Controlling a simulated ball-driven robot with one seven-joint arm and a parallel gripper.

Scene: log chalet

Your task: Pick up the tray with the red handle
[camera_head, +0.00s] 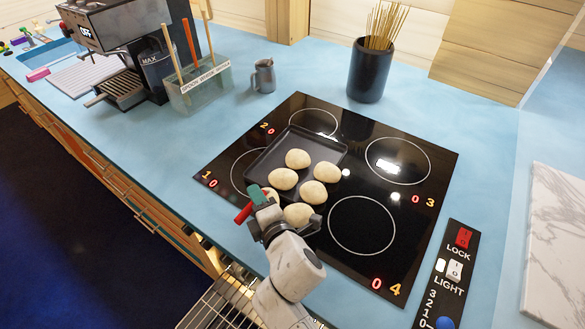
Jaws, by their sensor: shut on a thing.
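The tray (266,160) is dark and shallow and lies over the left part of the black glass hob. Several pale round dough pieces (312,192) sit in it. A red handle (243,213) shows at its near left side, beside a green part (259,195) at the jaws. My gripper (262,212) is at the near end of the tray, shut at the handle. The gripper and wrist hide the tray's near edge and part of the nearest dough piece. I cannot tell whether the tray touches the glass.
The hob (420,185) has several ringed zones and red digits. A black pot of sticks (370,70) and a small metal jug (263,76) stand behind it. A utensil holder (200,88) and coffee machine (120,50) stand at left. A wire rack (222,300) juts out below the counter's front edge.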

